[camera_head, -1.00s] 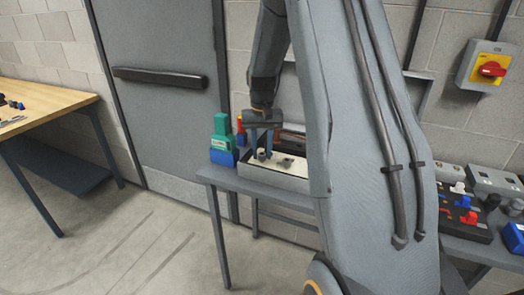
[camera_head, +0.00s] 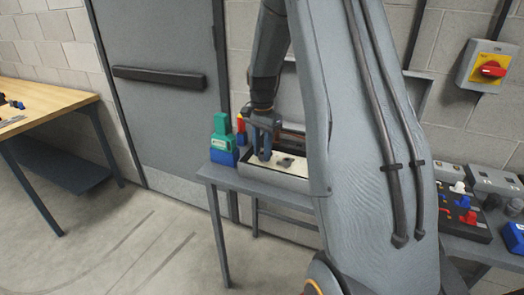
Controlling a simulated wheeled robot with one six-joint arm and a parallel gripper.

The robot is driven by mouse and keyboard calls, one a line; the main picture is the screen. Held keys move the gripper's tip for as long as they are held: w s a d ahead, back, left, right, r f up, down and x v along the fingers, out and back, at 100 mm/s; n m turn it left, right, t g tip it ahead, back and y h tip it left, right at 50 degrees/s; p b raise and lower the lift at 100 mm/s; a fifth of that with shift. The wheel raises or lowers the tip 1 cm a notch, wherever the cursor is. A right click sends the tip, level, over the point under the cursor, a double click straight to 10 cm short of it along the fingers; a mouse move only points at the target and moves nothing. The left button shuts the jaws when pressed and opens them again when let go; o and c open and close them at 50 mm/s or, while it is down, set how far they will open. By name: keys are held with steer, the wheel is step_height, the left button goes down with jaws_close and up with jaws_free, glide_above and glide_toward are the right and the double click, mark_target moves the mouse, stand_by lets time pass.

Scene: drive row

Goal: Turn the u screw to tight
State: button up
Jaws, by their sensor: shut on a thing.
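My gripper (camera_head: 264,150) points down over the left part of a pale-topped box (camera_head: 273,180) on the grey bench. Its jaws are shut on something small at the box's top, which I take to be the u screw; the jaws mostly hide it. A dark fitting (camera_head: 285,162) shows on the box top just right of the jaws. No screw label can be read at this size. My own arm hides the right end of the box.
Green and blue blocks (camera_head: 223,140) stand left of the box, with a red and yellow piece (camera_head: 241,129) behind. A dark board with coloured parts (camera_head: 459,212) is at right. A red-yellow switch (camera_head: 490,69) is on the wall.

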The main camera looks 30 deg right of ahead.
steer(key=shift+w+r+m, duration=0.1)
steer(key=shift+m, duration=0.2)
steer(key=o, duration=1)
steer(key=shift+c, duration=0.2)
step_height(320, 180, up, 8)
steer(key=b, duration=0.2)
steer(key=s+a+f+n, duration=0.3)
steer(key=s+a+n, duration=0.4)
steer(key=s+a, duration=0.2)
steer(key=s+a+f+n+t, duration=0.1)
steer(key=s+a+f+n, duration=0.3)
steer(key=s, duration=1)
steer(key=a+n, duration=0.3)
steer(key=a, duration=0.1)
steer(key=shift+s+a+n, duration=0.2)
steer(key=shift+a+n, duration=0.1)
steer(key=shift+a, duration=0.05)
